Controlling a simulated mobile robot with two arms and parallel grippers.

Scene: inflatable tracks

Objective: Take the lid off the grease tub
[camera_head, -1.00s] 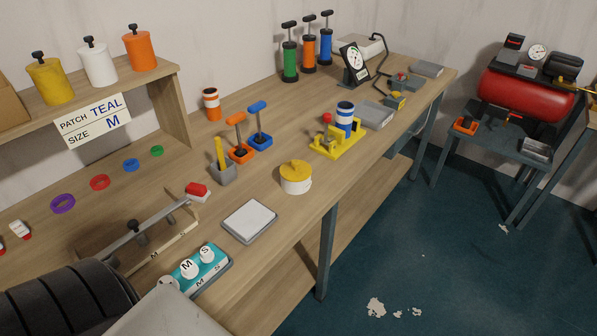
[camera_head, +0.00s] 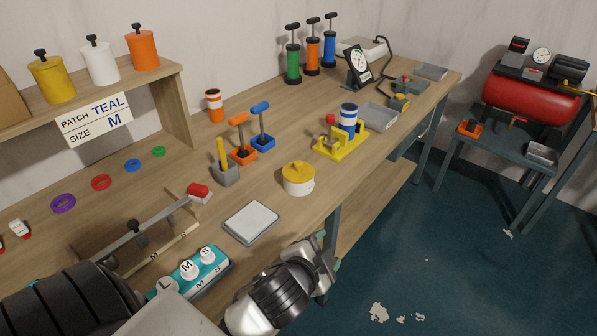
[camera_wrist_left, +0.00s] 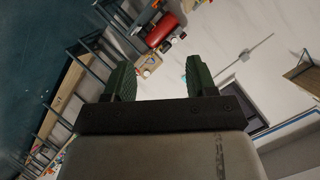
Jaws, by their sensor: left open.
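The grease tub (camera_head: 298,188) is a short white round tub on the workbench, right of the middle. The tub cannot be made out in the wrist view. My right gripper is not in view.
A grey-rimmed white pad (camera_head: 251,222) lies left of the tub. A grey cup (camera_head: 225,174) and orange and blue stands are behind it. A yellow fixture (camera_head: 340,145) stands to the right. A teal tray (camera_head: 205,270) with white knobs is nearer me.

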